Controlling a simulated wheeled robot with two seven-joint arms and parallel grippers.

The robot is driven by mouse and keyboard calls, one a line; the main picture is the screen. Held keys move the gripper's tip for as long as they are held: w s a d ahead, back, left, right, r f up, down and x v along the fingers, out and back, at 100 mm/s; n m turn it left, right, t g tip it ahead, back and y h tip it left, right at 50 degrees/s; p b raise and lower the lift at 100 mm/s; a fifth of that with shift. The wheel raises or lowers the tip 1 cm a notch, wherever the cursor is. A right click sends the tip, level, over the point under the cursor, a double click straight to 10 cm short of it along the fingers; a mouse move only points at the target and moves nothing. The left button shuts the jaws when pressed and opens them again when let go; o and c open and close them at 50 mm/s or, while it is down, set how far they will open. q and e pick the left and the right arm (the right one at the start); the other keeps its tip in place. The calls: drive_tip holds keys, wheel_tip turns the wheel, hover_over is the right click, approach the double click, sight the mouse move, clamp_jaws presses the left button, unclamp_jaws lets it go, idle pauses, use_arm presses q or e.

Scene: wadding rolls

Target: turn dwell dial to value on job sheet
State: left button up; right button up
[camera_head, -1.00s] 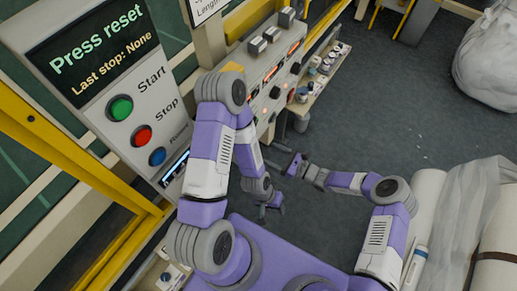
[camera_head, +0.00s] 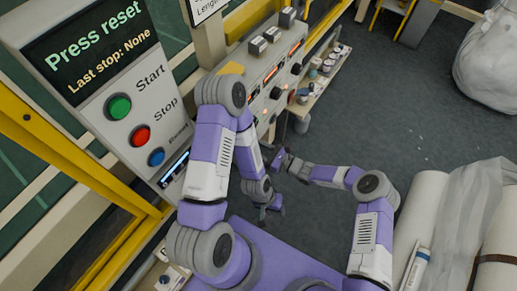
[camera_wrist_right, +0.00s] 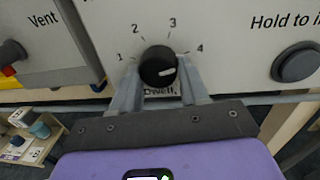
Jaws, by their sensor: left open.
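The black dwell dial (camera_wrist_right: 157,64) is on the pale panel in the right wrist view, with marks 1 to 4 around it. Its white pointer line is turned to the right, near the 4 side. The label below it is partly hidden. My right gripper (camera_wrist_right: 158,72) has one finger on each side of the dial; I cannot tell whether they touch it. My right gripper also shows in the head view (camera_head: 279,160), beside the panel. My left gripper (camera_head: 271,206) is open and empty, low in front of the panel. A white sheet (camera_head: 207,8) reading "Length" is mostly cut off at the top.
A grey "Hold to" button (camera_wrist_right: 298,62) is right of the dial, and a "Vent" knob (camera_wrist_right: 12,52) is left. A screen (camera_head: 85,45) reads "Press reset", above green, red and blue buttons. My left arm hides part of the dial panel (camera_head: 272,75). Wrapped rolls (camera_head: 425,215) lie at right.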

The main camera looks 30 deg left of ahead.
drive_tip(key=c, duration=0.4)
drive_tip(key=shift+o, duration=0.2)
drive_tip(key=n+p, duration=0.2)
drive_tip(key=n, duration=0.4)
drive_tip(key=n+t+p, duration=0.1)
drive_tip(key=n, duration=0.5)
drive_tip(key=n+h+p, duration=0.1)
drive_tip(key=n+p, duration=0.1)
drive_tip(key=n, duration=0.4)
drive_tip(key=shift+r+n+p, duration=0.3)
drive_tip(key=shift+r+p, duration=0.05)
idle(0.3)
drive_tip(key=o, duration=1.1)
drive_tip(key=shift+c, duration=0.2)
